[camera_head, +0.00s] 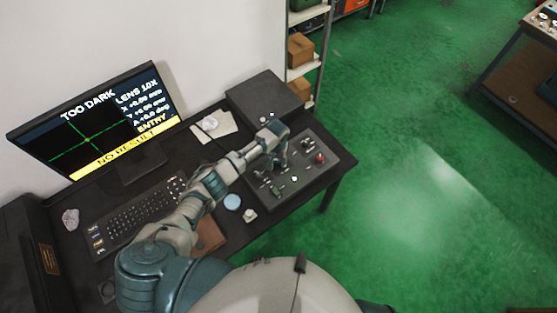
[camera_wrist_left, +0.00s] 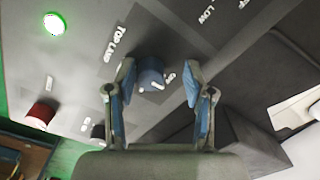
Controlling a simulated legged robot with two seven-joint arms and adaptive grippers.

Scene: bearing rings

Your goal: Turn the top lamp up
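The control panel (camera_head: 325,176) lies on the dark desk. In the left wrist view, a dark blue knob (camera_wrist_left: 150,73) sits by the label "TOP LAMP", with an "OFF" mark beside it. My left gripper (camera_wrist_left: 158,72) is open, its two fingers on either side of this knob with gaps visible; I cannot tell if either finger touches it. In the head view my left gripper (camera_head: 279,163) points down over the panel and hides part of it. The monitor (camera_head: 95,122) reads "TOO DARK" and "NO RESULT". My right gripper is not in view.
A red button (camera_head: 320,158) and a lit green light (camera_head: 294,179) are on the panel near my gripper. A dark box (camera_head: 262,95) stands behind it. A keyboard (camera_head: 135,213), a light blue disc (camera_head: 232,201) and a small pale knob-like piece (camera_head: 250,215) lie on the desk.

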